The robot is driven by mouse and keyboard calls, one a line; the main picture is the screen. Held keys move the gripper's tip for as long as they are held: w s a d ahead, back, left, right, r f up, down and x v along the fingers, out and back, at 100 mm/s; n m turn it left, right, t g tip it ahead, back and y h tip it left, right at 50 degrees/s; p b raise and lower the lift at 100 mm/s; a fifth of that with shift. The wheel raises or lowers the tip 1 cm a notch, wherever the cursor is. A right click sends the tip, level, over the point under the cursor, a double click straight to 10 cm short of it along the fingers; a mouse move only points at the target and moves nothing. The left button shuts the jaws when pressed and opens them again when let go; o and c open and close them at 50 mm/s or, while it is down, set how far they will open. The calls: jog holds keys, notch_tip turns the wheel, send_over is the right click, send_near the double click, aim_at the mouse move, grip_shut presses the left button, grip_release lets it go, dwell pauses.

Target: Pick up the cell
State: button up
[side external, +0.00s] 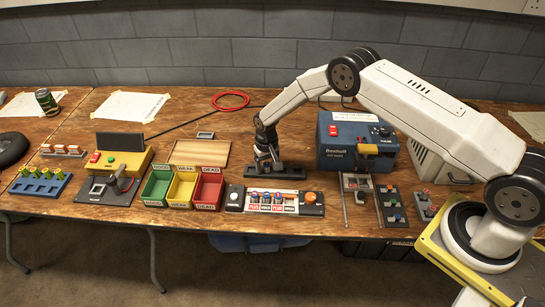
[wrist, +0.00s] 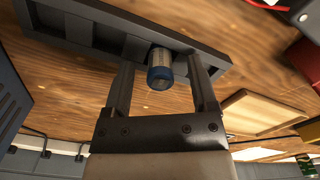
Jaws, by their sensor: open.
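The cell (wrist: 160,70) is a small cylinder with a pale grey body and a dark blue end band. In the wrist view it is between my two fingers, close to the dark grey rack (wrist: 75,22). My gripper (wrist: 160,64) is open, with one finger on each side of the cell and visible gaps. In the side view my gripper (side external: 266,158) points down at the dark rack (side external: 290,173), and the cell is hidden or too small to tell there. I cannot tell how deep the cell sits in the rack.
Green, yellow and red bins (side external: 182,187) labelled good, weak and dead stand left of the rack. A panel holding several cells (side external: 272,202) is in front. A blue machine (side external: 357,140) stands right. A wooden board (side external: 190,153) lies behind the bins.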

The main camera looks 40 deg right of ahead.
grip_shut()
jog(key=shift+r, duration=0.25)
jog(key=shift+r, duration=0.95)
jog(key=s+r, duration=1)
jog(key=s, duration=0.4)
jog(key=shift+d+r, duration=0.15)
jog(key=shift+r, duration=0.2)
